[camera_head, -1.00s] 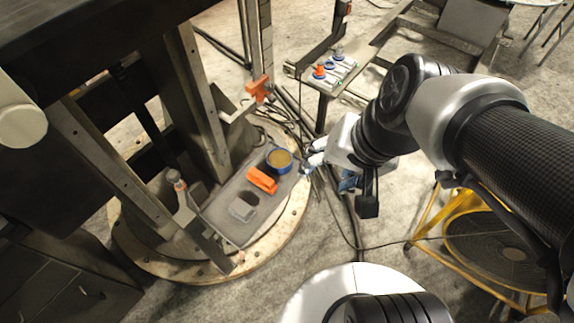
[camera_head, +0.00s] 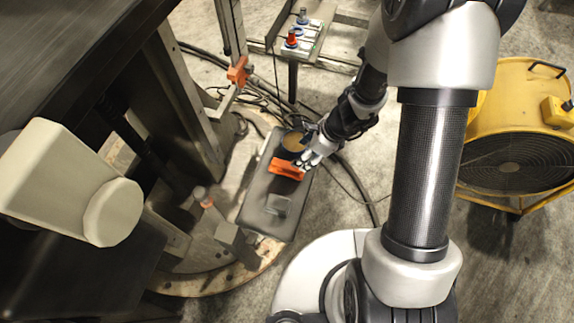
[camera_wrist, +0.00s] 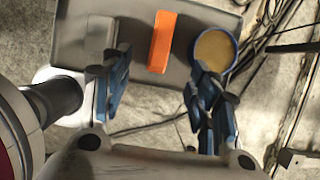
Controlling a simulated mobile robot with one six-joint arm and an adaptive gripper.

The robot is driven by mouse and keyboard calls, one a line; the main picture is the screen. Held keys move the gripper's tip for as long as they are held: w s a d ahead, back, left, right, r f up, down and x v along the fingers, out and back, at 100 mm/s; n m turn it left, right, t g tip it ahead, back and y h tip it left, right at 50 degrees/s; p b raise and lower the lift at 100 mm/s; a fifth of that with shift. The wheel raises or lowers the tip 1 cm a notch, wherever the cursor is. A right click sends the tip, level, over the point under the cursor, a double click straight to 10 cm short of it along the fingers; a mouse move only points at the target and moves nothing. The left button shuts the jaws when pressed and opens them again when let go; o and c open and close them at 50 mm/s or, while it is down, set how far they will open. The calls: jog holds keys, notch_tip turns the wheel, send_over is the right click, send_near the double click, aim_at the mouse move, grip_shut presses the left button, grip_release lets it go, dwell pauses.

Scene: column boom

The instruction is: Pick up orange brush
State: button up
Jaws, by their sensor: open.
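My gripper (camera_head: 306,158) is beside the brush's right end in the head view. In the wrist view my open gripper (camera_wrist: 155,88) has blue fingers on both sides of the picture. The orange brush (camera_wrist: 162,42) shows between and beyond the fingertips, upright in the picture. The tin (camera_wrist: 214,50) is behind the right fingertip. Nothing is held. I cannot tell the height of the fingers above the tray.
The tray rests on a round base plate (camera_head: 190,283) by the dark column structure. Cables (camera_wrist: 270,35) run beside the tray. A yellow fan (camera_head: 515,130) stands at the right.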

aim_at(289, 165)
jog(key=b+x, duration=0.4)
jog(key=x, duration=0.5)
jog(key=shift+f, duration=0.35)
jog(key=shift+w+b+x, duration=0.2)
jog(key=shift+b+x, duration=1.2)
jog(key=shift+x, duration=1.35)
jog(key=shift+r, duration=0.1)
jog(key=shift+c, duration=0.6)
jog(key=c, duration=1.1)
